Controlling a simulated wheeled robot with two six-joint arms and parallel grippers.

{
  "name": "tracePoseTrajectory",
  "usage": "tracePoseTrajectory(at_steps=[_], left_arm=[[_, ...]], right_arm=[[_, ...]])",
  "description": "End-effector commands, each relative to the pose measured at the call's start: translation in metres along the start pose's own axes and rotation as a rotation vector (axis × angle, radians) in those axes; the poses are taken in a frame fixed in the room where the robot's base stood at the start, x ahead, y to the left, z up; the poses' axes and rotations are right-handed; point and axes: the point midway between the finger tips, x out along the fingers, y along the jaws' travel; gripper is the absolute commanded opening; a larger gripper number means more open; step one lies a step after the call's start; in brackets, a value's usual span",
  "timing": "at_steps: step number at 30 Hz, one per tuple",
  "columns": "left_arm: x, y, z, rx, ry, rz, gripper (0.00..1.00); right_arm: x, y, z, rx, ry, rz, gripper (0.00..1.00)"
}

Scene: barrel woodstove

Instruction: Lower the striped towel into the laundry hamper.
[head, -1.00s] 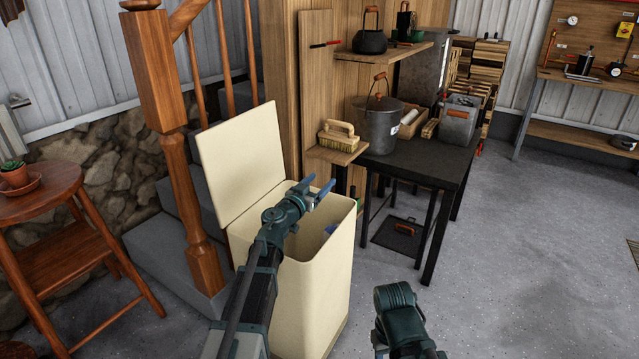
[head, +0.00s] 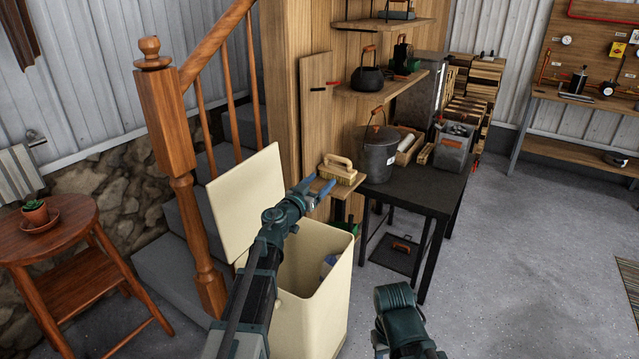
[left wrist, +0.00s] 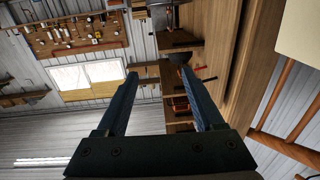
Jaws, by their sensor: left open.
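The cream laundry hamper (head: 318,312) stands on the floor in the lower middle of the head view, with its lid (head: 243,205) up on the left side. A small pale-blue and white piece of cloth (head: 328,264) shows inside, near the right inner wall. Its stripes cannot be made out, and the rest of it is hidden by the wall and my arm. My left gripper (head: 322,190) is open and empty above the hamper's far rim. In the left wrist view its two fingers (left wrist: 159,78) are wide apart with nothing between them. My right gripper is out of view.
Behind the hamper are a wooden ledge with a brush (head: 338,170) and a black table (head: 425,193) with a metal bucket (head: 378,155). A wooden stair post (head: 180,170) stands left of the lid. A round stool (head: 45,238) is further left.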

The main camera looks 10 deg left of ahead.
Motion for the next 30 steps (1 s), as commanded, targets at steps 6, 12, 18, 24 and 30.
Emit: tracePoseTrajectory(at_steps=[6, 12, 18, 24, 30], left_arm=[[0.000, 0.000, -0.042, 0.000, 0.000, 0.000, 0.69], [-0.002, -0.001, -0.069, 0.000, 0.000, -0.005, 0.69], [-0.012, -0.014, -0.080, 0.000, 0.000, -0.047, 0.69], [-0.013, -0.016, -0.079, 0.000, 0.000, -0.052, 0.69], [-0.012, -0.015, -0.079, 0.000, 0.000, -0.052, 0.69]], right_arm=[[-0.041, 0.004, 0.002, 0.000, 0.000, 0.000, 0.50], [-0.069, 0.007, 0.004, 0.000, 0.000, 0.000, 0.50], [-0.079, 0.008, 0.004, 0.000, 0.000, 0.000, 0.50], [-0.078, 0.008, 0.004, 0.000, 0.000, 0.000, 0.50], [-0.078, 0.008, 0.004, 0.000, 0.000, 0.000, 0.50]])
